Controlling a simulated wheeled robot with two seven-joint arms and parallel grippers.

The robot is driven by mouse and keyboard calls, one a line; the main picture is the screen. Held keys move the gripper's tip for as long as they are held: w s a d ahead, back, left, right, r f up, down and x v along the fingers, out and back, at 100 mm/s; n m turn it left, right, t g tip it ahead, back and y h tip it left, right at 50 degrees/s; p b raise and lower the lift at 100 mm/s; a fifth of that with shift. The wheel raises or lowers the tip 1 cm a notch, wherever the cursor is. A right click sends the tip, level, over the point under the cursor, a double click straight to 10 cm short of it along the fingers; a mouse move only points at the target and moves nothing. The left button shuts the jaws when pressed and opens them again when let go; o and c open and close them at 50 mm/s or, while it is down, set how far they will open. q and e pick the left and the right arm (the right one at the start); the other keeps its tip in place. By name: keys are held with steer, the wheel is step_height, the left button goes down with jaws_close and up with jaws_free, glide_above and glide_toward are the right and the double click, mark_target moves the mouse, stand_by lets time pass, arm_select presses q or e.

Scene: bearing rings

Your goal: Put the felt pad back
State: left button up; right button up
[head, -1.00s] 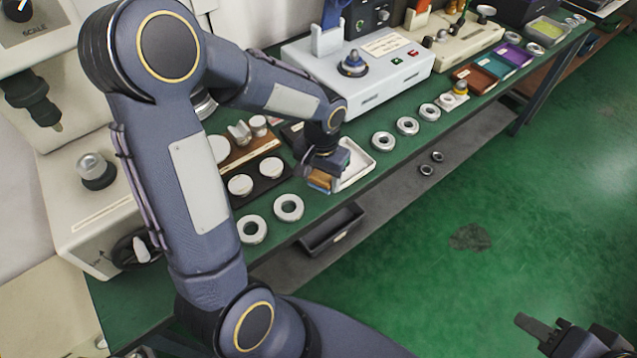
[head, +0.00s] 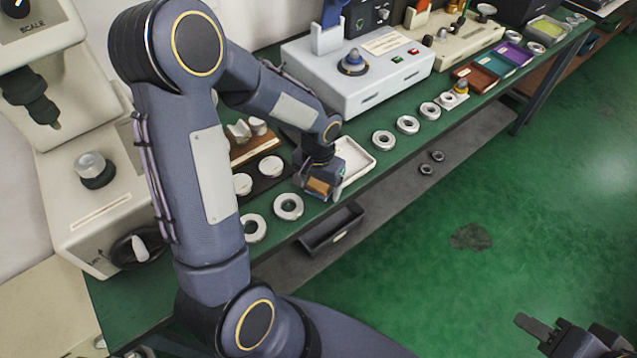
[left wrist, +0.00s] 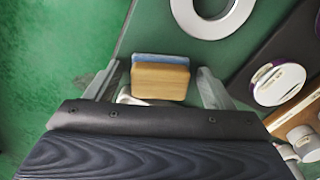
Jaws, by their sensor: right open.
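The felt pad (head: 319,187) is a small wooden block; in the left wrist view (left wrist: 160,80) a blue layer shows along its far side. It is at the front part of the green bench. My left gripper (head: 326,182) is low over the bench around the pad. In the left wrist view my left gripper (left wrist: 160,84) is open, with one finger on each side of the block and a visible gap at both sides. The block's underside is hidden. My right gripper (head: 565,336) is open and empty over the floor at the lower right.
A white tray (head: 372,167) lies just right of my left gripper. Steel rings (head: 288,207) stand left of it, and more (head: 383,141) lie to the right. A dark board (head: 254,190) with white discs lies behind. A dark bin (head: 331,231) hangs below the bench edge.

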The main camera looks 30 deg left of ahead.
mark_target(318, 184)
arm_select(q)
step_height(318, 184, up, 12)
steer(key=p, duration=0.1)
steer(key=s+d+r+n+t+h, duration=0.1)
steer(key=s+d+r+t+h, duration=0.1)
steer(key=s, duration=0.6)
steer(key=s+d+r+t+h, duration=0.1)
steer(key=s+d+r+t, duration=0.1)
steer(key=s, duration=0.6)
steer(key=shift+s+r+n+t+h, duration=0.4)
steer(key=shift+r+t, duration=0.4)
steer(key=shift+d, duration=0.1)
